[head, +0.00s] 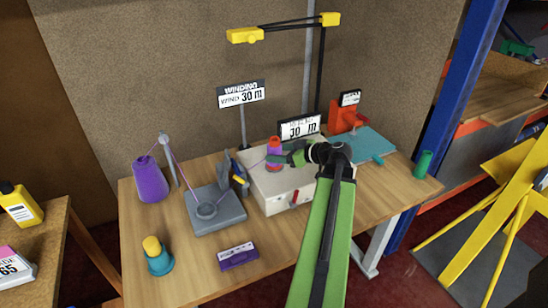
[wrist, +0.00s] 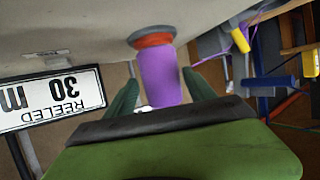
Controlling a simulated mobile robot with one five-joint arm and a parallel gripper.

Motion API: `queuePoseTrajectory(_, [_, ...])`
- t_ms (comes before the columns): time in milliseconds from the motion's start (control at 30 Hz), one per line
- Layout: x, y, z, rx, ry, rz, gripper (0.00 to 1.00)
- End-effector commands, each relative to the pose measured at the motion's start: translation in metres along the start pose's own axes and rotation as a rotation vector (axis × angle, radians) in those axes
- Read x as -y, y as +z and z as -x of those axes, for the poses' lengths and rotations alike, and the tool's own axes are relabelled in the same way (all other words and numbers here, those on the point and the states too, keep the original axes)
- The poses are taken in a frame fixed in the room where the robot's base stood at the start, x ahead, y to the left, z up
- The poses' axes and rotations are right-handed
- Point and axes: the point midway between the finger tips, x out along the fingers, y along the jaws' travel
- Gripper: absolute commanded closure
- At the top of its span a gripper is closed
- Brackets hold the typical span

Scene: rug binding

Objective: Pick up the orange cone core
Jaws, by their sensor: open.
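The orange cone core (head: 274,146) stands upright on the white winder box, with purple yarn wound around its middle. In the wrist view the purple winding (wrist: 160,78) shows with the orange base (wrist: 152,40) beyond it, next to the pale box surface. My gripper (head: 285,158) is at the cone's right side in the head view. In the wrist view the green fingers of my gripper (wrist: 162,92) are open, one on each side of the wound cone, with gaps visible. The cone's near end is partly hidden by my gripper body.
The white winder box (head: 283,195) carries a "30 m" display (head: 300,128). A grey yarn guide stand (head: 213,212) and purple yarn cone (head: 150,182) stand left. A teal cup (head: 160,264), purple box (head: 238,258) and green cup (head: 423,164) stand on the table. A yellow-ended overhead arm (head: 290,26) hangs above.

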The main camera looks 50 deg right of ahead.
Motion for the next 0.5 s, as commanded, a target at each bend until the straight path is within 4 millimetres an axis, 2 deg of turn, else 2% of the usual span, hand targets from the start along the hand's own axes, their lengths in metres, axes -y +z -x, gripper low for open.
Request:
queuePoseTrajectory(133, [0.001, 0.002, -0.012, 0.0, -0.002, 0.0, 0.36])
queuePoseTrajectory(333, [0.002, 0.002, -0.048, 0.0, -0.003, 0.002, 0.36])
queuePoseTrajectory(500, [0.002, -0.001, -0.052, 0.0, -0.001, 0.0, 0.36])
